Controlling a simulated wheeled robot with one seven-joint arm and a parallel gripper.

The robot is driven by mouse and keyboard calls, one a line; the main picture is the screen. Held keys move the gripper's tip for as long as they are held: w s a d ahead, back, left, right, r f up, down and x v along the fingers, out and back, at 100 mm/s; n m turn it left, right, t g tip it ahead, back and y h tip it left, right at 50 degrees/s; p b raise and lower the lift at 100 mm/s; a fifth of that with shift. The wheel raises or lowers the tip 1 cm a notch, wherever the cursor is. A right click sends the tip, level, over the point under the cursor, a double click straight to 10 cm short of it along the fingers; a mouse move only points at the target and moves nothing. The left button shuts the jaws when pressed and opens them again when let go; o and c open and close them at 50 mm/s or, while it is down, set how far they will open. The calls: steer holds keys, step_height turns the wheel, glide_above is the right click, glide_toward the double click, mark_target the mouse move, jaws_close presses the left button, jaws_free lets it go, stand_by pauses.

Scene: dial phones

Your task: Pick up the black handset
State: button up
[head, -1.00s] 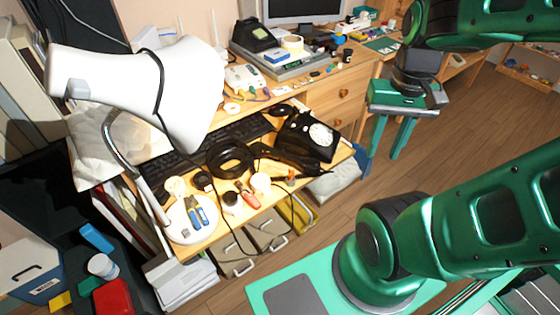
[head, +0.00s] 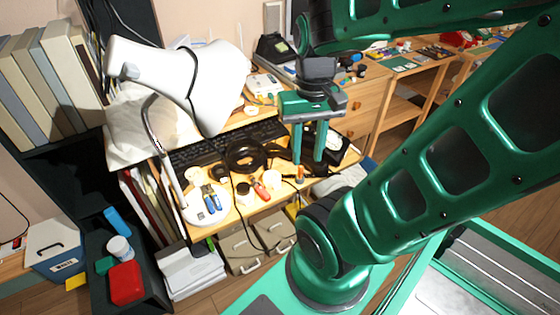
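A black dial phone (head: 336,145) stands on the right part of the cluttered wooden desk, mostly hidden behind my gripper. Another dark phone-like object (head: 272,47) stands at the back of the desk.
A large white lamp (head: 180,75) overhangs the desk's left side. A black cable coil (head: 245,156), a keyboard (head: 205,150), pliers (head: 211,198) and small jars crowd the desktop. A drawer unit (head: 366,105) stands at right. The floor beyond it has free room.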

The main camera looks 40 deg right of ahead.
steer(key=shift+a, duration=0.15)
steer(key=shift+o, duration=2)
steer(key=shift+s+r, duration=0.2)
steer(key=shift+s, duration=0.2)
steer(key=w+d+f+m+t, duration=0.1)
steer(key=w+d+f+m, duration=0.4)
steer(key=m, duration=0.3)
steer(key=w+d+f+m+t, duration=0.2)
steer(key=w+d+f+m, duration=0.4)
steer(key=d+m, duration=0.2)
steer(key=w+d+f+m+t+y, duration=0.1)
steer(key=w+d+f+m, duration=0.4)
steer(key=m, duration=0.4)
steer(key=shift+w+d+f+m, duration=0.15)
steer(key=shift+w+d, duration=0.1)
steer(key=shift+d, duration=0.35)
steer(key=shift+w+d+f+m, duration=0.15)
steer(key=shift+w+d, duration=0.1)
steer(key=shift+d, duration=0.3)
steer(key=shift+w+d+f, duration=0.1)
steer(key=shift+d+f, duration=0.05)
steer(key=shift+f, duration=0.05)
steer(key=shift+x, duration=5.25)
